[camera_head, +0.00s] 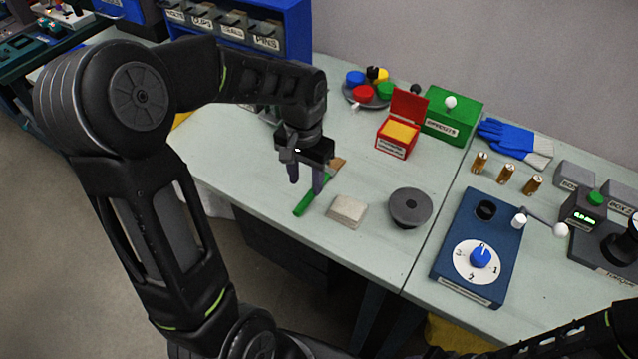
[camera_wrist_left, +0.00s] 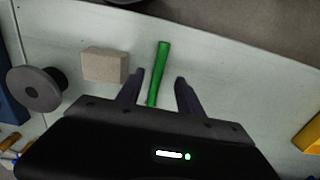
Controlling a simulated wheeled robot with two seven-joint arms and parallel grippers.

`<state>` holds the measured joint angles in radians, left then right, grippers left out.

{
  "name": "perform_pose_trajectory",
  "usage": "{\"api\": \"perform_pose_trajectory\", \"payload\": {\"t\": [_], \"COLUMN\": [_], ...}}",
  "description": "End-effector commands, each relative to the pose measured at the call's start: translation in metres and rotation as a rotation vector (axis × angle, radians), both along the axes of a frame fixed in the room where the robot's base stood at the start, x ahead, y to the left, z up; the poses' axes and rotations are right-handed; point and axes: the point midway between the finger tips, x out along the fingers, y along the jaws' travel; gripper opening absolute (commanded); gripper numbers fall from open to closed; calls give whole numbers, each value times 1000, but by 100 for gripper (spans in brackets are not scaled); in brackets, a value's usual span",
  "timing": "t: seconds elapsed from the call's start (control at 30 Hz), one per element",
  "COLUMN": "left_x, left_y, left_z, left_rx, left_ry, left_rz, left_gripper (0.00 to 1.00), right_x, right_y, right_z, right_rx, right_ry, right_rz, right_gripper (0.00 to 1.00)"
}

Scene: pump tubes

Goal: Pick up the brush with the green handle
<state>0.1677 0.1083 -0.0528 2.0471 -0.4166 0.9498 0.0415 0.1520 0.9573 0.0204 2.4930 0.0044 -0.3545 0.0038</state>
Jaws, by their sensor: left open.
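The brush with the green handle (camera_head: 305,203) lies on the pale table in the head view. Its handle points toward the table's front edge, and its tan head shows behind my gripper. My left gripper (camera_head: 306,186) is open above the brush, its fingers pointing down. In the left wrist view the green handle (camera_wrist_left: 160,66) runs between the two fingers of my left gripper (camera_wrist_left: 158,88), and the brush head is hidden behind the gripper body. I see no contact between the fingers and the handle. My right gripper is not in view; only part of my right arm shows at the lower right.
A beige block (camera_head: 346,211) lies right of the handle, with a grey round spool (camera_head: 410,207) beyond it. A blue dial box (camera_head: 478,250) stands farther right. A red box (camera_head: 398,138) and a green box (camera_head: 452,115) stand behind. The table left of the brush is clear.

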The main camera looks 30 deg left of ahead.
Motion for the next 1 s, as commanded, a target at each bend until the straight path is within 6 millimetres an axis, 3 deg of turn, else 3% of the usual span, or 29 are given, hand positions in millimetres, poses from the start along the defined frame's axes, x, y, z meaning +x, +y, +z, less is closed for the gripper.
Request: {"api": "perform_pose_trajectory", "payload": {"t": [0.23, 0.57, 1.0], "left_x": [1, 5, 5], "left_y": [-1, -2, -2], "left_z": [-8, -50, -52], "left_rx": [0, 0, 0], "left_ry": [4, 1, 0], "left_rz": [-2, -2, -1], "left_gripper": [44, 44, 44], "right_x": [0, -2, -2], "right_y": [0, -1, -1], "right_z": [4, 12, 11], "right_rx": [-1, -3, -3], "right_ry": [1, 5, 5], "right_rz": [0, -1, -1], "right_gripper": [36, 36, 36]}}
